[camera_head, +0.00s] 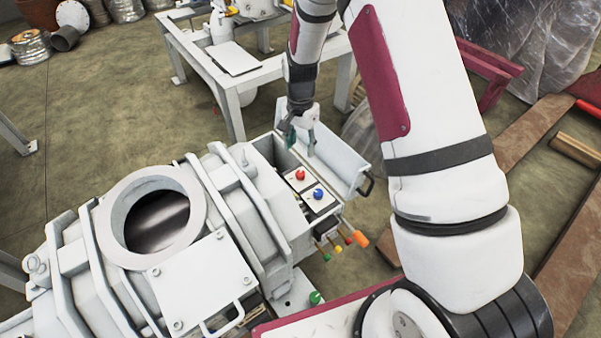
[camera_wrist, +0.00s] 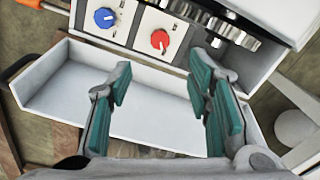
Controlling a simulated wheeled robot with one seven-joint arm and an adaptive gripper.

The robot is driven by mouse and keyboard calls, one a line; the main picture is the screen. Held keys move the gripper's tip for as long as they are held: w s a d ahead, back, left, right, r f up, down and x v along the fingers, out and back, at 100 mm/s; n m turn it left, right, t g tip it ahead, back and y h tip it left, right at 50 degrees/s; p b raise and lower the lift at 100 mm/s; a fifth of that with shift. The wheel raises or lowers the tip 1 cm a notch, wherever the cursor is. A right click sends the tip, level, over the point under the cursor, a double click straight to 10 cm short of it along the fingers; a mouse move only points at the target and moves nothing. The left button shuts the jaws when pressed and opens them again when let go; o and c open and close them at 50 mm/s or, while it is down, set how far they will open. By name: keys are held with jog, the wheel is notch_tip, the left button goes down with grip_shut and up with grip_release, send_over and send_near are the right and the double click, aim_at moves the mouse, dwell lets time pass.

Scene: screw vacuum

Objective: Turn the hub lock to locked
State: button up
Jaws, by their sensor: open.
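A red knob (camera_head: 300,174) and a blue knob (camera_head: 318,194) sit on light plates inside an open box on the white machine (camera_head: 225,185). In the wrist view, the blue knob (camera_wrist: 104,17) is at upper left and the red knob (camera_wrist: 160,40) is right of it. I cannot tell which one is the hub lock. The box's hinged cover (camera_head: 335,160) is swung open, and its inner face (camera_wrist: 155,105) lies under my fingers in the wrist view. My gripper (camera_head: 301,143) is open and empty over the cover, apart from both knobs. Its teal-padded fingers (camera_wrist: 160,72) point towards the red knob.
Small coloured handles, one of them orange (camera_head: 361,239), stick out from the box's near end. A row of metal cylinders (camera_wrist: 215,25) is right of the knobs. A white table (camera_head: 190,55) stands behind.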

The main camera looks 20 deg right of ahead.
aim_at(301, 173)
notch_tip(301, 173, down, 11)
jog(key=b, duration=0.4)
jog(key=shift+f, duration=0.1)
grip_shut()
